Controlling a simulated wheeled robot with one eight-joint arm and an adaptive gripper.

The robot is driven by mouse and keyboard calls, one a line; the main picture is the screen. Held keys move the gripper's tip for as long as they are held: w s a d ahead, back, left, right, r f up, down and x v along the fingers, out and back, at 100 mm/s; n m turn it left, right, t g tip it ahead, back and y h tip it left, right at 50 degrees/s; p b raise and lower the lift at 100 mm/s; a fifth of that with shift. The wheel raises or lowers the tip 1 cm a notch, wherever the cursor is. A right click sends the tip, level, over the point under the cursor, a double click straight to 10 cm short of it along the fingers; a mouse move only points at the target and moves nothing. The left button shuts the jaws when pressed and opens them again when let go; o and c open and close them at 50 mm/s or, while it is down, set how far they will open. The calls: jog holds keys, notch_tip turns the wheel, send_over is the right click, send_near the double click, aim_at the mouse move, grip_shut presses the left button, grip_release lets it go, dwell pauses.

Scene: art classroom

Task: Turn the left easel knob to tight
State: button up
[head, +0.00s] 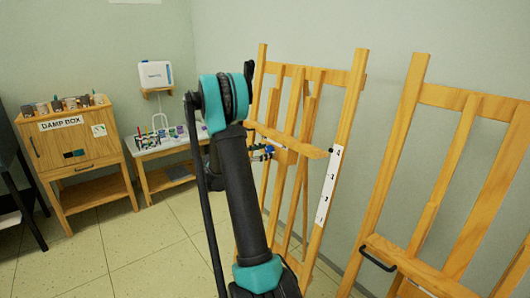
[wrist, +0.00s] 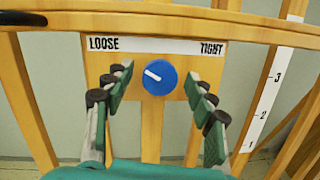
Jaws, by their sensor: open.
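The left easel (head: 347,120) is wooden and stands by the wall, partly hidden behind my arm in the head view. Its knob is a blue disc (wrist: 160,77) with a white pointer line, set on a wooden block. The line runs from the knob's centre to the upper left, toward the LOOSE end of the label strip (wrist: 158,46); TIGHT is at the right end. My gripper (wrist: 163,82) is open, with one finger on each side of the knob and visible gaps to it. In the head view, blue shows near the gripper (head: 262,153).
A second easel (head: 425,200) stands at the right. A numbered white scale (head: 326,185) runs down the left easel's right leg. At the left are a damp box cabinet (head: 75,147) and a low table (head: 160,152) with small items. The tiled floor between is clear.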

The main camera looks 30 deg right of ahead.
jog(key=shift+c, duration=0.4)
jog(key=c, duration=1.1)
